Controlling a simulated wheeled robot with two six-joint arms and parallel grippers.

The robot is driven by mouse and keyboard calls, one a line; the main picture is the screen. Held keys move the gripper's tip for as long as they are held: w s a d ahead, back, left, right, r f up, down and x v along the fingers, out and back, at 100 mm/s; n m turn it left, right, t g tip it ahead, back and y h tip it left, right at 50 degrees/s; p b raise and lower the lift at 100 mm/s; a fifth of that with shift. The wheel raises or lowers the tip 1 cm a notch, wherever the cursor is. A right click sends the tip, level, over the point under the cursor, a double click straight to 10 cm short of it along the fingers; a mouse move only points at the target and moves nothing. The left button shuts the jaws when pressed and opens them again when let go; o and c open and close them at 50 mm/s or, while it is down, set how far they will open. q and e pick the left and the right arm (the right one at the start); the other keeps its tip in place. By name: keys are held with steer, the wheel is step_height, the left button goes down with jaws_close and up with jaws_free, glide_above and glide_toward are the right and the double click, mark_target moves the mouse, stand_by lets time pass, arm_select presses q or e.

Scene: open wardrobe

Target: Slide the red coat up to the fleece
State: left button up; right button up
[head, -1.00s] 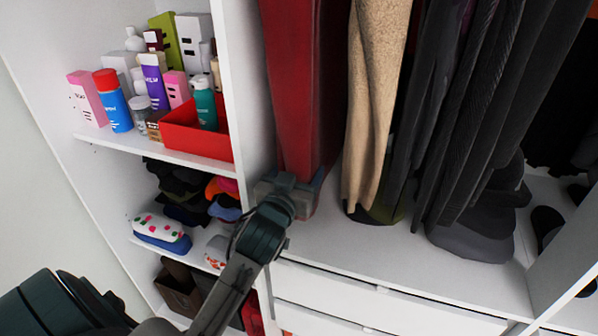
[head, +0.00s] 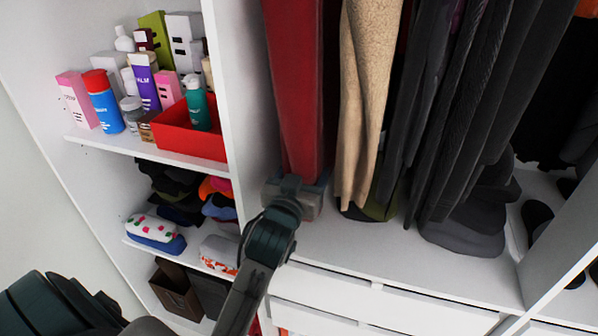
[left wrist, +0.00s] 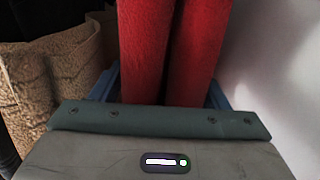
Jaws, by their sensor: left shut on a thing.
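The red coat (head: 293,90) hangs in the left part of the hanging bay, and its lower end is in my left gripper (head: 300,192). In the left wrist view the red coat (left wrist: 170,45) hangs in two folds between the jaws of my left gripper (left wrist: 172,98). The beige fleece (head: 368,90) hangs just right of the coat, with a narrow gap at their lower parts. In the left wrist view the fleece (left wrist: 60,85) is on the left, close to the coat. My right gripper is out of view.
Several dark garments (head: 450,120) hang right of the fleece. A white partition (head: 246,110) stands left of the coat with free room between. Shelves beyond it hold bottles, a red bin (head: 180,140) and folded clothes. White drawers (head: 370,300) are below.

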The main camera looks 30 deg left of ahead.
arm_select(q)
steer(key=shift+w+d, duration=0.15)
steer(key=shift+d, duration=0.45)
steer(key=shift+w+d, duration=0.1)
steer(key=shift+d, duration=0.55)
steer(key=o, duration=1.8)
steer(key=shift+w, duration=0.1)
steer(key=shift+p, duration=0.3)
